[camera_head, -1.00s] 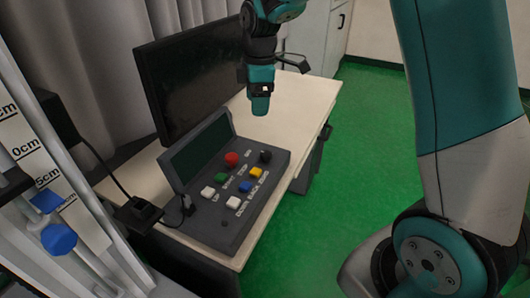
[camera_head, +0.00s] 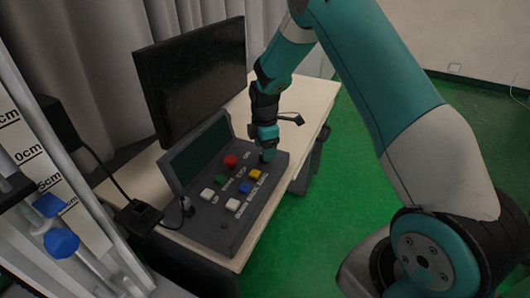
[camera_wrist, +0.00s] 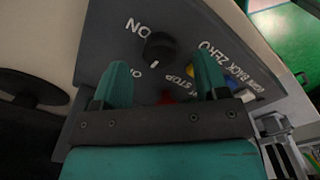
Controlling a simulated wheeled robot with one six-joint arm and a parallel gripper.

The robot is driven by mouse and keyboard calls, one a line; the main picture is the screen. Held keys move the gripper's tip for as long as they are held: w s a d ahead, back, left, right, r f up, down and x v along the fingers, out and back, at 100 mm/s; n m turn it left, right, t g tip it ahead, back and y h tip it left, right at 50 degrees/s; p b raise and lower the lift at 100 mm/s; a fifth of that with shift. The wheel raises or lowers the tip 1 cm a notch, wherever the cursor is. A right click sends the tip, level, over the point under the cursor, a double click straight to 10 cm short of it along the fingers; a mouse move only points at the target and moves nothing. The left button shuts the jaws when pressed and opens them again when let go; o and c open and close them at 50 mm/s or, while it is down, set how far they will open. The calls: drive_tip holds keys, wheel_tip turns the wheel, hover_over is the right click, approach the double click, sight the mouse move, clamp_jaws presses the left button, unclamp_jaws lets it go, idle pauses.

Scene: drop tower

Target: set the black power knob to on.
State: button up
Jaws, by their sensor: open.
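The black power knob (camera_wrist: 160,47) sits on the dark grey control box (camera_wrist: 95,55), with the lettering "ON" beside it. A white mark on the knob points toward the fingers in the wrist view. My gripper (camera_wrist: 161,80) is open and empty. In the wrist view the knob lies just beyond the gap between the fingertips, and I cannot tell whether they touch it. In the head view my gripper (camera_head: 266,158) is over the back right end of the control box (camera_head: 225,235) and hides the knob.
The box carries a red button (camera_head: 230,161), a green button (camera_head: 220,180), a yellow button (camera_head: 254,174), a blue button (camera_head: 245,187) and white buttons. Its raised screen (camera_head: 200,152) and a black monitor (camera_head: 192,78) stand left of my gripper on the white desk (camera_head: 310,105).

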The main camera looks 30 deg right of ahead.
drive_tip(key=shift+f, duration=1.3)
drive_tip(key=c, duration=0.9)
